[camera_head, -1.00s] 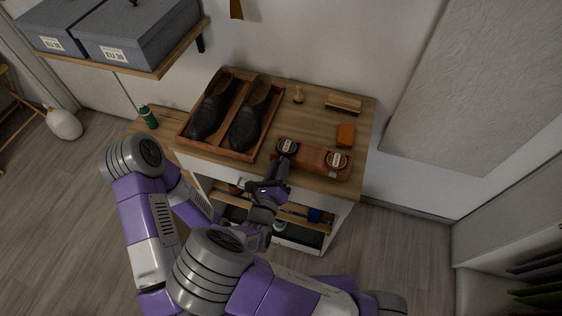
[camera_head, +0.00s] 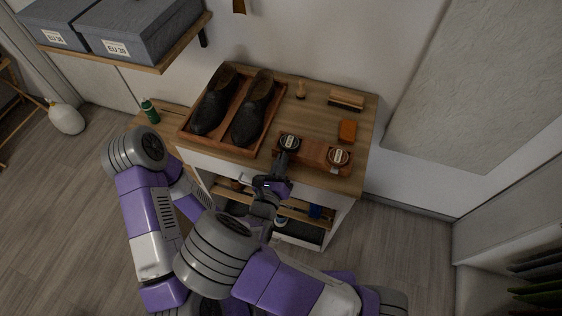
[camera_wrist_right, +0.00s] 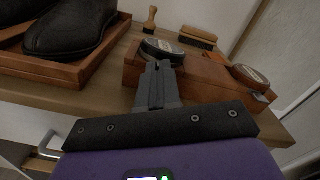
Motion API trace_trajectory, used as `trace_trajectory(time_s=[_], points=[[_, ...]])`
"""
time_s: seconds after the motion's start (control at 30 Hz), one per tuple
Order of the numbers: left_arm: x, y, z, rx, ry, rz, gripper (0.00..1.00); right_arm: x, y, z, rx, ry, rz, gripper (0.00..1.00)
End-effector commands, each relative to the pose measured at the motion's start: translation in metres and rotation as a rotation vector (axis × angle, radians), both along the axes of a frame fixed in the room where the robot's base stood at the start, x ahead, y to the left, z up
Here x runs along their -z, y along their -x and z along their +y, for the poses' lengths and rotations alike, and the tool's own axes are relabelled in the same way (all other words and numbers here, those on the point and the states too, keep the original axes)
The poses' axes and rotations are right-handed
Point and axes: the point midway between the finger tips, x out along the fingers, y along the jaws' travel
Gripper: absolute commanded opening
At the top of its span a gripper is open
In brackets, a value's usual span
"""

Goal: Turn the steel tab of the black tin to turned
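The black tin (camera_head: 290,142) has a dark rim and pale label, and sits at the left end of a reddish-brown wooden block on the cabinet top. The black tin shows in the right wrist view (camera_wrist_right: 160,47) just beyond the fingertips. My right gripper (camera_head: 284,160) is at the tin's front side; in the right wrist view its fingers (camera_wrist_right: 158,70) are close together and look shut. The fingers cover the front of the tin, so its steel tab is hidden, and I cannot tell if they touch it. My left gripper is not in view.
A brown tin (camera_head: 338,157) with a steel tab sits at the block's (camera_head: 313,155) right end. A shoe tray (camera_head: 240,150) stands to the left. A drawer handle (camera_wrist_right: 47,146) juts out below.

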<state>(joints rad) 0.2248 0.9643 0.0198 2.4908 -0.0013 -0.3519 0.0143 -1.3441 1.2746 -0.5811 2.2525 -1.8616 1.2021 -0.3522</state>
Motion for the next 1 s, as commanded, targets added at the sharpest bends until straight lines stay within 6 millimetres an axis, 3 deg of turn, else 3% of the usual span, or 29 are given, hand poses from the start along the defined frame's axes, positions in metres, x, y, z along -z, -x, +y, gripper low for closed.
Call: trace_trajectory(time_s=[0.13, 0.43, 0.63, 1.0], points=[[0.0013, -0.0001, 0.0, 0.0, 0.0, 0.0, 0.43, 0.0009, -0.0001, 0.0003, 0.003, -0.094, -0.028, 0.0], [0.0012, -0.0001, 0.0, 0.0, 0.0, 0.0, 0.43, 0.0007, 0.0001, 0.0009, 0.002, -0.109, -0.033, 0.0], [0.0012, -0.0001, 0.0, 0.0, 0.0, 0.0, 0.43, 0.0006, 0.0001, 0.0009, 0.002, -0.108, -0.034, 0.3], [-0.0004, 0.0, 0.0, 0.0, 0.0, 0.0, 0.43, 0.0002, 0.0069, 0.0037, 0.0, -0.107, -0.033, 0.3]])
